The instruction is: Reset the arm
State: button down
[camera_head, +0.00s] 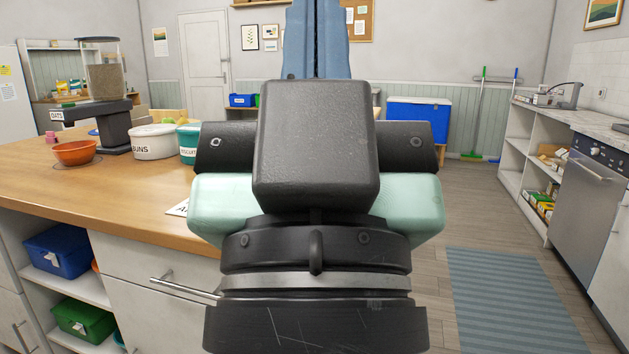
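My arm (316,150) fills the middle of the head view, close to the camera. Its black and pale green links stand upright one above another, and a blue part rises behind them to the top edge of the picture. My gripper cannot be made out; the arm's own links may hide it, or it is outside the picture. Nothing held can be seen.
A wooden counter (100,195) lies left, bearing an orange bowl (75,153), a feeder (103,82), a white tub (153,142) and a teal tub (188,145). A dishwasher (590,185) stands right. Floor is open around the striped rug (510,300).

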notch_tip(320, 180, up, 31)
jog(key=p, duration=2.9)
jog(key=shift+f, duration=0.1)
